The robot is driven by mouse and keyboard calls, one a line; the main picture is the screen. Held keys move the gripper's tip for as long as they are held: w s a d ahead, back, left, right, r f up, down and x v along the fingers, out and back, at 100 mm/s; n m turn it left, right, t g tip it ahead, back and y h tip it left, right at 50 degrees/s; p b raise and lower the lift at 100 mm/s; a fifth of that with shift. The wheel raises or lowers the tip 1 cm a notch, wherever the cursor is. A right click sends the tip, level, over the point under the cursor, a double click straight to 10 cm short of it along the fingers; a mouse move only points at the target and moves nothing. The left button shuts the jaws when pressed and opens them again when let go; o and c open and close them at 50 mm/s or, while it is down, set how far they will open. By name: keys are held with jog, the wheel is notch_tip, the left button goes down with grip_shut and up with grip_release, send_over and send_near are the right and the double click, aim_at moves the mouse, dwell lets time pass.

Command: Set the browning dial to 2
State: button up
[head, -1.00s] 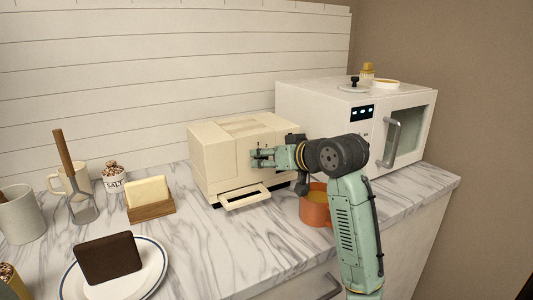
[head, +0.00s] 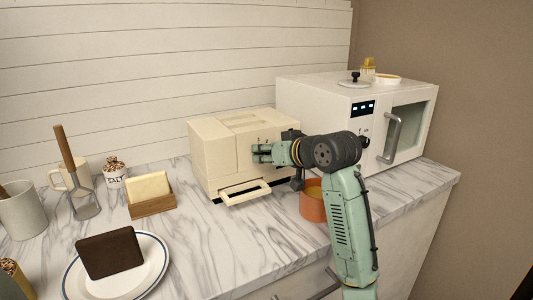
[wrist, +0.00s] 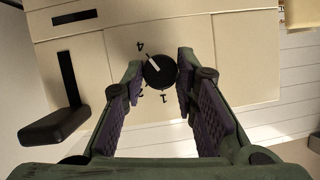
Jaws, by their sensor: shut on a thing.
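The cream toaster (head: 222,165) stands on the counter, with its front facing my arm. In the wrist view its round black browning dial (wrist: 160,73) shows a white pointer mark aimed up and left, toward the printed 4. A 1 is printed below the dial; another mark at its lower left is partly hidden by a finger. My gripper (wrist: 159,73) has one finger on each side of the dial and is shut on it. In the head view my gripper (head: 264,154) is at the toaster's front, and the dial is hidden behind it.
A black lever (wrist: 55,126) sticks out beside a slot, left of my fingers. The toaster's pulled-out tray (head: 245,192) is below my gripper. An orange pot (head: 313,207) stands under my wrist. A white microwave (head: 335,115) is to the right; a plate (head: 72,283) is front left.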

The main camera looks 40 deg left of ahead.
grip_shut()
jog(key=n+t+b, duration=0.2)
jog(key=n, duration=0.1)
jog(key=shift+s+f+h, duration=0.1)
jog(key=shift+s+h, duration=0.05)
jog(key=shift+h, duration=0.25)
jog(key=n+t+b, duration=0.2)
jog(key=n+b, duration=0.1)
jog(key=n+t+b, duration=0.2)
jog(key=n, duration=0.2)
jog(key=n+t+b, duration=0.2)
jog(key=n+b, duration=0.1)
jog(key=n, duration=0.1)
jog(key=shift+s+a+f+b, duration=0.2)
jog(key=shift+s+f+b, duration=0.1)
jog(key=shift+s+b, duration=0.05)
jog(key=shift+n+t, duration=0.3)
dwell(0.3)
